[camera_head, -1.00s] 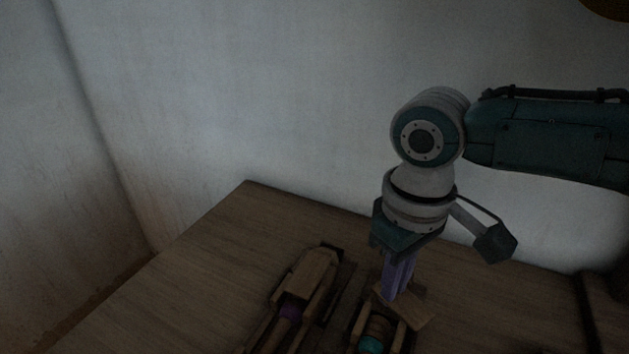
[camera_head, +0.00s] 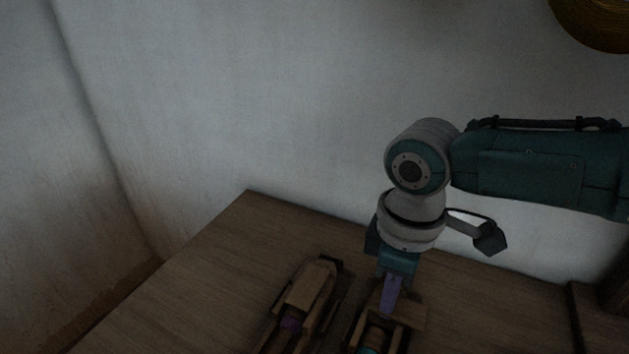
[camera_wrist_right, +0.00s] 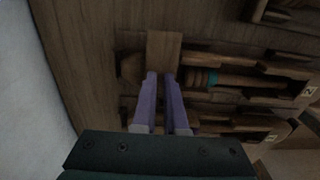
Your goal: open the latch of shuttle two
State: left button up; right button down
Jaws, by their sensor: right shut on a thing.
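Shuttle two (camera_head: 398,338), with a teal-wound bobbin, lies on the wooden table at the bottom of the head view. The wrist view shows its teal thread (camera_wrist_right: 212,78) and a "2" label at its right end. A light wooden block, seemingly its latch (camera_wrist_right: 164,47), shows at the shuttle's end. My right gripper (camera_head: 388,310) reaches down to that end from above. In the wrist view its purple fingers (camera_wrist_right: 162,77) are shut on the latch, with a narrow gap between them. The fingers hide part of the grip. My left gripper is not in view.
A second shuttle (camera_head: 304,292) with purple thread lies close to the left of shuttle two. The table (camera_head: 215,270) is bare further left. A pale wall (camera_head: 250,100) rises behind it. A dark wooden post (camera_head: 600,310) stands at the right.

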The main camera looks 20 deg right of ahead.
jog(key=c, duration=1.2)
grip_release()
jog(key=shift+c, duration=0.2)
notch_tip(320, 180, up, 10)
jog(key=p, duration=0.4)
